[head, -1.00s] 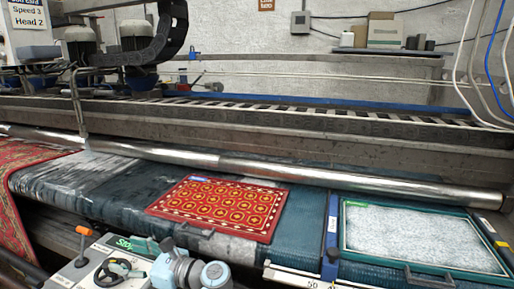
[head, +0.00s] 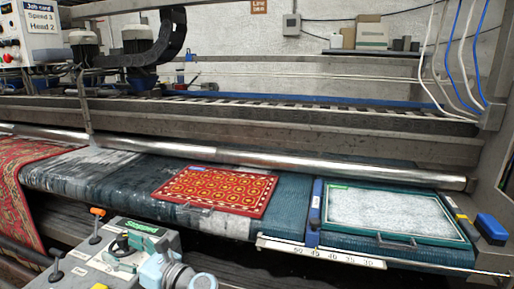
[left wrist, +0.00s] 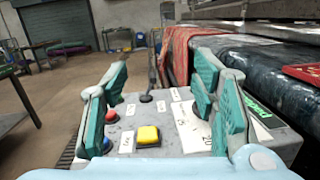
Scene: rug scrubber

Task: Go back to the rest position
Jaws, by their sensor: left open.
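My left gripper (head: 128,250) is low in the head view, over or beside the grey control box (head: 75,268); its wrist shows light blue and grey. The left wrist view shows its teal fingers (left wrist: 162,85) spread apart with nothing between them. Behind and below them lies the control box top with a yellow button (left wrist: 148,135) and a red button (left wrist: 111,116). Whether the fingers touch the box, I cannot tell. My right gripper is not in view.
A red patterned mat (head: 215,190) lies on the dark teal belt (head: 290,200). A framed pale grey mat (head: 390,212) lies to its right. A steel roller (head: 300,167) runs behind them. A red rug (head: 30,180) hangs at left. Open floor (left wrist: 50,100) shows left of the box.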

